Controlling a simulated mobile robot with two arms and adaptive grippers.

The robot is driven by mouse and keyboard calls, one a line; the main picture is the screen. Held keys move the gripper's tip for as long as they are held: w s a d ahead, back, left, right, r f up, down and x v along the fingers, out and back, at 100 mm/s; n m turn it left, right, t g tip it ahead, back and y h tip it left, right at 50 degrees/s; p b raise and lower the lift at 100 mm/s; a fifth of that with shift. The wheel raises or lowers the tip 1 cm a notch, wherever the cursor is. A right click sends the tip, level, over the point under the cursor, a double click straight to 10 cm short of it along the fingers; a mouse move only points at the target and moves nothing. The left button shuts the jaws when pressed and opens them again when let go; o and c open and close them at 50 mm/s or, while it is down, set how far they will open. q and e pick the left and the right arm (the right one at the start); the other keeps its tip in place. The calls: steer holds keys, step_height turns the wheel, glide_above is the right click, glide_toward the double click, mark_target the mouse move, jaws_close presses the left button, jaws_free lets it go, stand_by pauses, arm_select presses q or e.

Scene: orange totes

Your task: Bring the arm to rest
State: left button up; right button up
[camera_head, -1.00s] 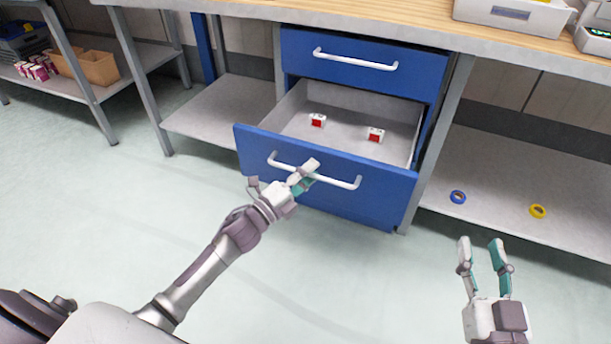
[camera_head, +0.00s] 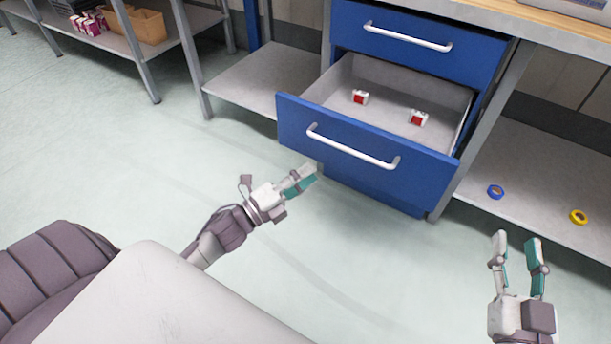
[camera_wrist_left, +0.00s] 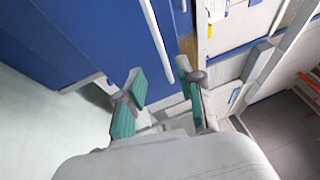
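My left gripper (camera_head: 303,181) is off the drawer handle, in front of and below the open blue drawer (camera_head: 365,173). In the left wrist view its two teal-padded fingers (camera_wrist_left: 163,88) stand apart with nothing between them. The white drawer handle (camera_head: 352,150) is free, and a white handle bar (camera_wrist_left: 159,40) runs beyond the fingers in the wrist view. My right gripper (camera_head: 515,240) is at the lower right, fingers apart and empty, pointing up toward the lower shelf.
Two red-and-white boxes (camera_head: 360,97) (camera_head: 419,117) lie in the open drawer. The closed upper drawer (camera_head: 400,40) is above. A blue tape roll (camera_head: 495,192) and a yellow one (camera_head: 578,217) lie on the lower right shelf. Floor to the left is clear.

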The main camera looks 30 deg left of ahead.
stand_by(0.3)
